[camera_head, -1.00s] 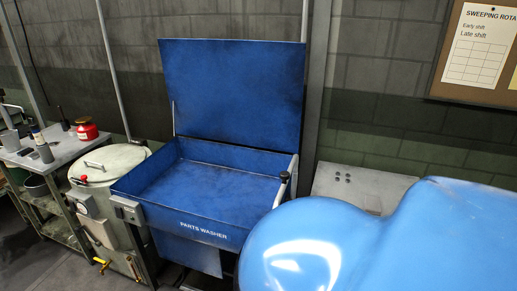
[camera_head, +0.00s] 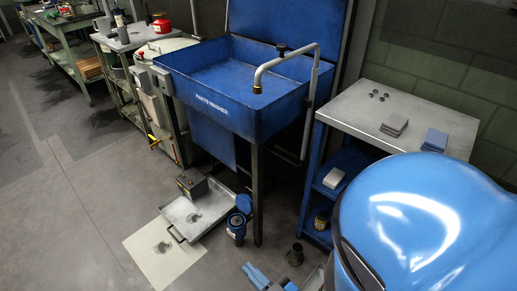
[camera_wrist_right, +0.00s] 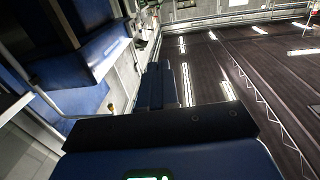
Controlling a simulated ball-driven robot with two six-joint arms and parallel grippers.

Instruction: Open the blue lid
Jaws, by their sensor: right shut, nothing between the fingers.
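The blue lid (camera_head: 285,20) of the parts washer (camera_head: 240,85) stands raised behind the basin. In the head view its upper part is cut off by the top edge. The basin is open and shows its blue floor; a bent grey spout (camera_head: 285,58) stands at its right side. My right gripper (camera_head: 262,276) shows low in the head view, below and in front of the washer, well apart from the lid. In the right wrist view its blue fingers (camera_wrist_right: 165,85) are shut with nothing between them. My left gripper is not in view.
A bench (camera_head: 400,112) with grey and blue blocks stands right of the washer. A metal tray (camera_head: 200,211) with a dark box, a blue can (camera_head: 237,227) and a dark cup (camera_head: 296,255) are on the floor. The floor at left is mostly clear.

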